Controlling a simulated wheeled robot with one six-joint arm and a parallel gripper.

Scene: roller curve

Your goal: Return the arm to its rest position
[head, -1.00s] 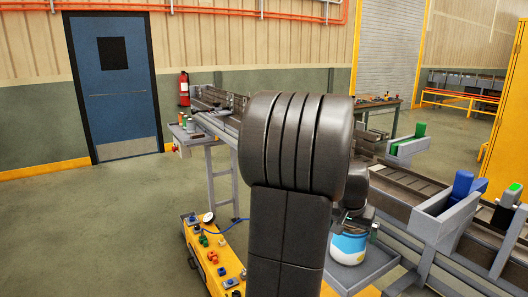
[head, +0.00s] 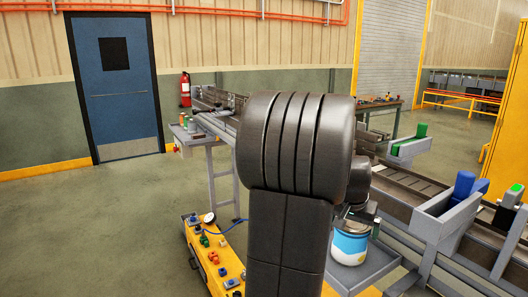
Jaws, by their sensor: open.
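My own dark arm stands up the middle of the head view and hides much of what lies behind it. My gripper (head: 355,212) shows only in part past the right side of the arm, just above a white and blue can (head: 350,245). It is open, and nothing shows held in it. The can stands upright on a grey tray (head: 378,262), with its upper rim in view. Its left edge is close to my arm in the picture.
A roller conveyor (head: 410,187) runs along the right, with grey holders carrying a green block (head: 421,130) and a blue block (head: 463,184). The floor at left is clear.

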